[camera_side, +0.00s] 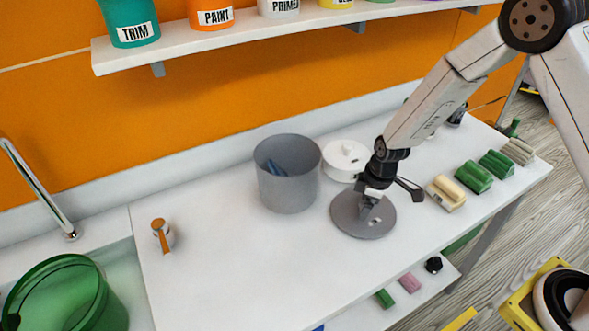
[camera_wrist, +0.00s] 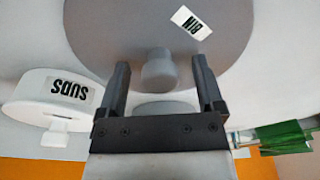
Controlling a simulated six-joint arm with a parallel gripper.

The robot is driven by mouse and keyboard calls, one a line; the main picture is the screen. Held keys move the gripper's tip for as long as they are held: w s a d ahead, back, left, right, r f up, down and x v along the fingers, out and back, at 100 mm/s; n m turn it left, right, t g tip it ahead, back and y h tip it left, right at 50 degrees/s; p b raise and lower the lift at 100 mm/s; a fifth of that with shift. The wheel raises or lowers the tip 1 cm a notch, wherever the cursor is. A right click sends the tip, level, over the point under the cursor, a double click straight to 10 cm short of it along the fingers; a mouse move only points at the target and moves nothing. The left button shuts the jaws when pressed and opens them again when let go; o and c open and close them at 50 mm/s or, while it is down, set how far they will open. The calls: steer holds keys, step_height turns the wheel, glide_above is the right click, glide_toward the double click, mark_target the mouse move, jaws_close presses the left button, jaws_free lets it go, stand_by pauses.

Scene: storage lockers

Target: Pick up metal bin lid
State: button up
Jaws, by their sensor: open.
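The metal bin lid (camera_side: 350,225) is a flat grey disc lying on the white counter. In the wrist view the lid (camera_wrist: 110,40) carries a white "BIN" label and a round grey knob (camera_wrist: 159,72). My gripper (camera_side: 372,200) is above the lid, pointing down. In the wrist view my gripper (camera_wrist: 160,80) is open, with one finger on each side of the knob and a visible gap to each. The grey bin (camera_side: 288,185) stands open to the left of the lid, with something blue inside.
A white container labelled "SUDS" (camera_wrist: 60,95) stands close behind the lid; it also shows in the side view (camera_side: 345,160). A cream block (camera_side: 446,193) and green blocks (camera_side: 474,177) lie to the right. The counter's left part is mostly clear. A shelf (camera_side: 260,35) with paint buckets hangs behind.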

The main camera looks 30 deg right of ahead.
stand_by(0.4)
jaws_close()
steer(key=shift+r, duration=0.2)
steer(key=shift+r, duration=0.9)
steer(key=s+d+r, duration=0.1)
steer(key=s+r, duration=1)
steer(key=s, duration=0.3)
steer(key=shift+d, duration=0.15)
